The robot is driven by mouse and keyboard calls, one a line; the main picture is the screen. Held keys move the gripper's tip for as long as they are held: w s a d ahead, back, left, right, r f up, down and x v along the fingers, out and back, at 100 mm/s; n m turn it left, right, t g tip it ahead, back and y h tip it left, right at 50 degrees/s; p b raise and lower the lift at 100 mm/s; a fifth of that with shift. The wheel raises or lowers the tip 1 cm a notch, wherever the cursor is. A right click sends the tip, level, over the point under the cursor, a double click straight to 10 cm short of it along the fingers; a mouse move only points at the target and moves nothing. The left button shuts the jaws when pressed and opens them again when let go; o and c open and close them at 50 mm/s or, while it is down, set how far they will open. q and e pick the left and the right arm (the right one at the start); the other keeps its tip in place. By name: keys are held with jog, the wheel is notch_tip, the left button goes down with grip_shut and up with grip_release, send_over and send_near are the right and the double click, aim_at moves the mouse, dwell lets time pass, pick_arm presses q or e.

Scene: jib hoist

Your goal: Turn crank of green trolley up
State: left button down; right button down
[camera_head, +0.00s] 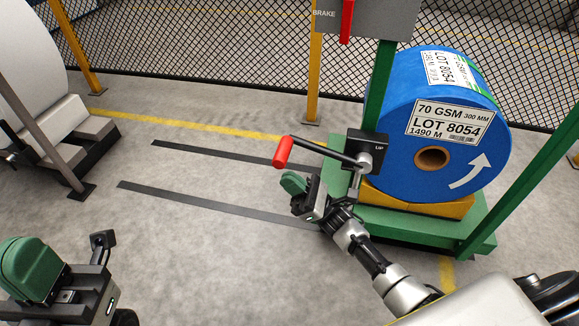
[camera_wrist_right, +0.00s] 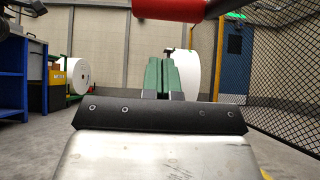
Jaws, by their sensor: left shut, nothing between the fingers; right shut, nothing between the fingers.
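The green trolley (camera_head: 405,228) stands at the right in the head view and carries a blue roll (camera_head: 400,150) on a yellow cradle. Its crank (camera_head: 325,150) is on a black box marked "UP" on the near post, with the arm reaching left to a red handle (camera_head: 283,152). The handle also crosses the top of the right wrist view (camera_wrist_right: 168,9). My right gripper (camera_head: 293,184) is shut and empty just below the red handle, apart from it; its green fingertips meet in the wrist view (camera_wrist_right: 158,76). My left gripper (camera_head: 30,265) is shut and empty at the lower left.
A grey box marked "BRAKE" (camera_head: 375,15) with a red lever (camera_head: 347,20) is above the crank. A mesh fence (camera_head: 230,50) runs behind. A white roll (camera_head: 25,60) on a stand is at left. The floor between, with two dark strips (camera_head: 215,204), is clear.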

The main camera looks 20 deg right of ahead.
jog(key=shift+w+a+r, duration=0.1)
jog(key=shift+a+r, duration=0.05)
jog(key=shift+r, duration=2)
